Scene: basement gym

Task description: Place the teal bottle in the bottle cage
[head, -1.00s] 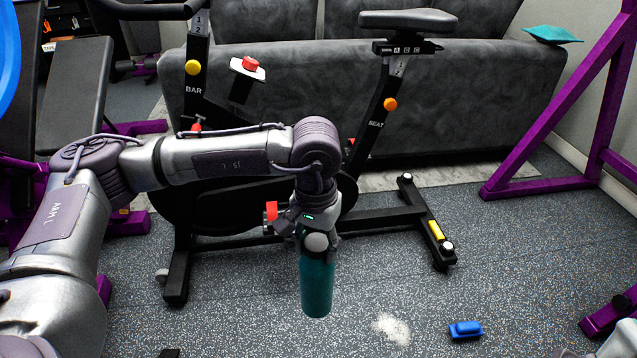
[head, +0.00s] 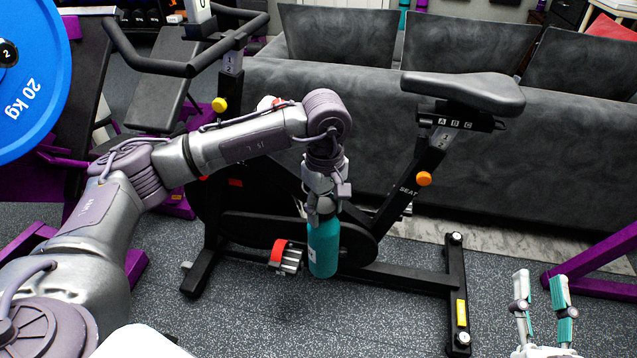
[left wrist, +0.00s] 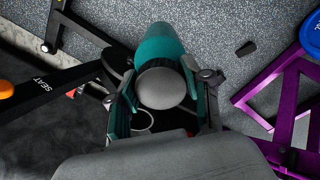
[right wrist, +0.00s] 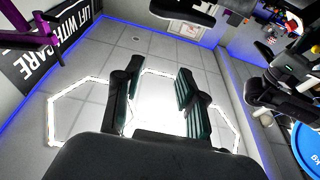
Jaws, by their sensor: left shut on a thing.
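The teal bottle (head: 323,248) hangs upright with its grey cap (left wrist: 160,87) inside my left gripper (head: 322,208). The left fingers are shut on it; in the left wrist view the gripper (left wrist: 160,90) has one finger on each side of the cap. The bottle is in front of the exercise bike's lower frame in the head view. I cannot clearly make out a bottle cage; a thin pale ring (left wrist: 144,122) shows by the left fingers, and I cannot tell what it is. My right gripper (head: 540,290) is open, empty and points up; it also shows in the right wrist view (right wrist: 158,92).
The exercise bike (head: 410,272) has a saddle (head: 465,92), handlebar (head: 185,62) and a red-ended pedal (head: 287,257) close beside the bottle. A grey sofa (head: 310,110) stands behind. A blue 20 kg plate (head: 30,105) is at left. The front floor (head: 380,325) is clear.

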